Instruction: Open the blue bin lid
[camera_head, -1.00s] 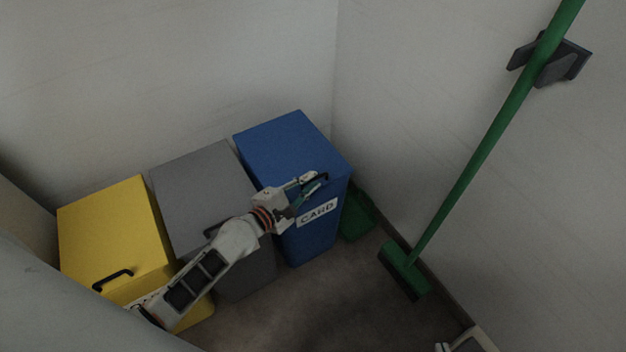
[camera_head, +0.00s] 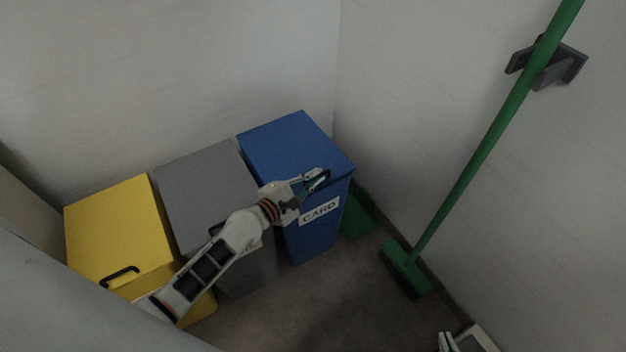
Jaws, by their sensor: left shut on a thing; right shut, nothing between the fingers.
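The blue bin (camera_head: 312,238) stands at the right end of a row of bins, with a white CARD label on its front. Its blue lid (camera_head: 285,140) lies flat on top and looks closed. My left gripper (camera_head: 318,181) is at the lid's front edge, shut on the dark lid handle, which its fingers mostly hide. My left arm reaches in from the lower left, across the front of the other bins.
A grey bin (camera_head: 203,183) stands beside the blue one, and a yellow bin (camera_head: 115,222) with a black handle is further left. Walls are close behind and to the right. A green broom (camera_head: 468,185) leans at the right. A pale object (camera_head: 472,341) is cut off at the bottom edge.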

